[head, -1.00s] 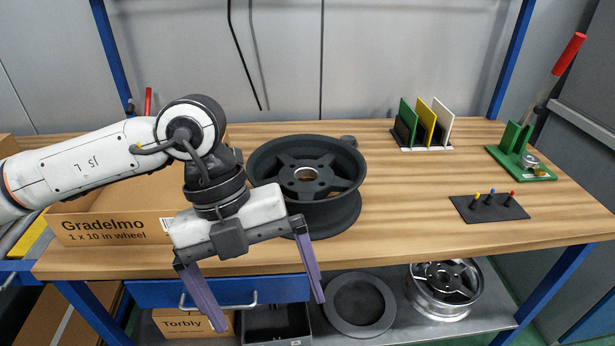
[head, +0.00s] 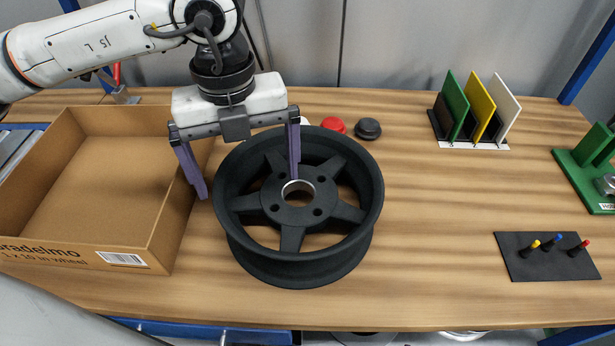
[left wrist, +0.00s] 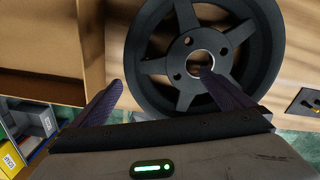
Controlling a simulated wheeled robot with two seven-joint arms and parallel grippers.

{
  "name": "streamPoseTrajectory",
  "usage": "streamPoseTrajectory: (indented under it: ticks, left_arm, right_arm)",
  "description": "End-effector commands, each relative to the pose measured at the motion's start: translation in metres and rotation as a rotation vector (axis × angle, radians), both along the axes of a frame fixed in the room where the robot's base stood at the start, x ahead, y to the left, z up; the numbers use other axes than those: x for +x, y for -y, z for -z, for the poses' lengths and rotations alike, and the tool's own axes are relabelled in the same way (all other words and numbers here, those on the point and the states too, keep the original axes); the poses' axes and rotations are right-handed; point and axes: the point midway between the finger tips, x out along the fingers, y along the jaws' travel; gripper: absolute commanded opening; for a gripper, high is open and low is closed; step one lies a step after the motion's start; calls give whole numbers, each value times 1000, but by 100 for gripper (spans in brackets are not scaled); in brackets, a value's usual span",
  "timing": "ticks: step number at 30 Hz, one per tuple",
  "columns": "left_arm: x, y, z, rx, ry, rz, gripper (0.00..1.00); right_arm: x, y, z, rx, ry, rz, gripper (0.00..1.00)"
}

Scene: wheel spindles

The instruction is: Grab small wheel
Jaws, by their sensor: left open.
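A black five-spoke wheel (head: 291,240) lies flat on the wooden table, with a bright ring at its hub hole. It also fills the upper middle of the left wrist view (left wrist: 160,62). My left gripper (head: 247,187) is open and empty, fingers pointing down over the wheel's left side. In the head view one purple finger is left of the rim and the other is over the wheel near the hub. The left wrist view shows both fingers (left wrist: 161,78) spread, one beside the rim and one across the hub. I cannot tell whether either touches. My right gripper is not in view.
An open cardboard box (head: 150,215) stands close left of the wheel. Behind the wheel are a red button (head: 333,125) and a black one (head: 367,128). A rack of coloured plates (head: 475,110) and a black peg mat (head: 547,257) stand right.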

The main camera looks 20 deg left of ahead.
Motion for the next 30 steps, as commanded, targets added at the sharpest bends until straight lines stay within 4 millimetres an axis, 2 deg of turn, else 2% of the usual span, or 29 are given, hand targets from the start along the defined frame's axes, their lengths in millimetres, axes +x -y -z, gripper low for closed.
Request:
streamPoseTrajectory:
  ticks: [1, 6, 11, 19, 23, 29, 30]
  left_arm:
    - [-1, -1, 9, 2, -5, 0, 100]
    - [-1, -1, 32, 1, -3, 1, 100]
    - [0, -1, 42, 1, -3, 1, 100]
    - [2, -4, 81, 0, -2, 1, 100]
    - [2, -4, 89, 0, 0, 1, 100]
    - [2, -4, 90, -1, 1, 1, 100]
    - [2, -4, 90, 0, 0, 1, 95]
  right_arm:
    - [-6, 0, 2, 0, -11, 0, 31]
    - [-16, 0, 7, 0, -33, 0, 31]
    - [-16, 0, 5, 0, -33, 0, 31]
    - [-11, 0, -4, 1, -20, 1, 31]
    - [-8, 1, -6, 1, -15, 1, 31]
    - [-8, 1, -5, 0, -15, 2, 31]
    - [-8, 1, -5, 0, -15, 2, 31]
